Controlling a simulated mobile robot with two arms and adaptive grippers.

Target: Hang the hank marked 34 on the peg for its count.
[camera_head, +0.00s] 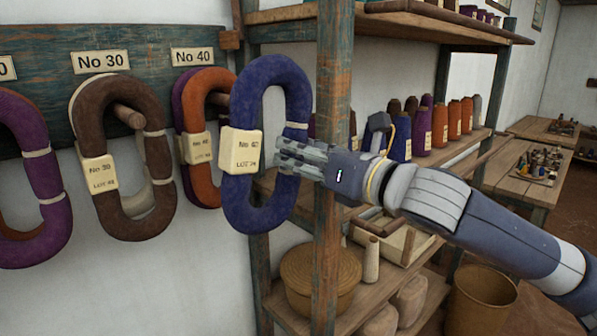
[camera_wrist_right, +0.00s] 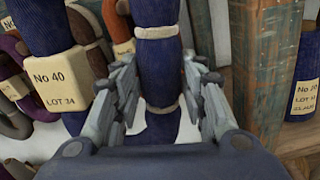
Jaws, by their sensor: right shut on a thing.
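A blue hank (camera_head: 247,205) hangs upright in the air in front of the rack, with a cream tag reading No 40, LOT 34 (camera_head: 241,150). My right gripper (camera_head: 288,156) is shut on its right side strand. In the right wrist view the strand of the blue hank (camera_wrist_right: 159,75) stands between the two fingers (camera_wrist_right: 160,92). Behind and left of it, orange and purple hanks (camera_head: 205,185) hang under the No 40 sign (camera_head: 192,56). The No 40 peg is largely hidden by the hanks. My left gripper is out of view.
The brown No 30 hank (camera_head: 125,205) hangs on its peg (camera_head: 128,115), with a purple hank (camera_head: 52,180) farther left. A worn shelf post (camera_head: 333,70) stands just behind my right gripper. Shelves hold cones (camera_head: 439,125) and a basket (camera_head: 318,270).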

